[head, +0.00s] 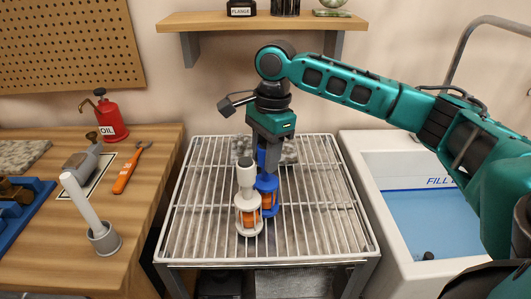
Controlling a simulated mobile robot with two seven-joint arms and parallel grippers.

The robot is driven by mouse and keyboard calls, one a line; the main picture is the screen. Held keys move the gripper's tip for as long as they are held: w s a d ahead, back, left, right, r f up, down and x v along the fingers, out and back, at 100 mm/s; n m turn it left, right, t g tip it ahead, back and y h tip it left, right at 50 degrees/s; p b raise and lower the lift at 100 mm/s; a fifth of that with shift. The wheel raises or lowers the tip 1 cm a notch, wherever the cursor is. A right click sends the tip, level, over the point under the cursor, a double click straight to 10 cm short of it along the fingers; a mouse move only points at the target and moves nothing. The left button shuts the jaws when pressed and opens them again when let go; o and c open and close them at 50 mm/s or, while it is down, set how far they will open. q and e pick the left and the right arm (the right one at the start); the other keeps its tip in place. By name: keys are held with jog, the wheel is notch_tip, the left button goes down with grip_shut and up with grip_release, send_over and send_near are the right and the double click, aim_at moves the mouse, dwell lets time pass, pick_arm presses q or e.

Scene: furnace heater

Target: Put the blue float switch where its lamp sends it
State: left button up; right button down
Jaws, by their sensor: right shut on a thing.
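The blue float switch (266,184) stands on or just above the wire rack (325,215), with an orange float inside its cage. My right gripper (264,148) points down and is shut on its upper stem. A white float switch (248,212), also with an orange float, stands upright in front and to the left, partly covering the blue one. I cannot make out a lit lamp on the blue switch. My left gripper is not in view.
A basin of blue water (420,215) marked with a fill line is at the right. The wooden bench (150,190) at the left holds a red oil can (111,122), an orange-handled tool (127,172) and a white rod in a grey cup (104,240). A shelf (225,20) hangs behind.

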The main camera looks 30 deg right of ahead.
jog(key=shift+f, duration=0.1)
jog(key=c, duration=0.7)
grip_release()
jog(key=r, duration=0.4)
jog(key=d+r, duration=0.1)
jog(key=r, duration=0.7)
jog(key=shift+d+r, duration=0.1)
jog(key=shift+d, duration=0.05)
